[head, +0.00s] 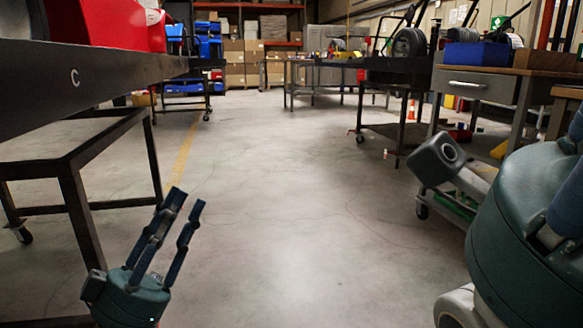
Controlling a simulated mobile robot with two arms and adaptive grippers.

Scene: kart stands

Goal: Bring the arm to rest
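My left gripper (186,208) is in the lower left of the head view. Its dark fingers point up and stand a little apart, with nothing between them. It is over the floor, beside the leg of the black table on the left. My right arm (520,220) fills the lower right of the view as large dark green and grey links. The fingers of my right gripper cannot be made out.
A workbench with a drawer (474,84) stands on the right. The concrete floor (290,190) between them is clear. Shelves with cardboard boxes (243,50) stand far back.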

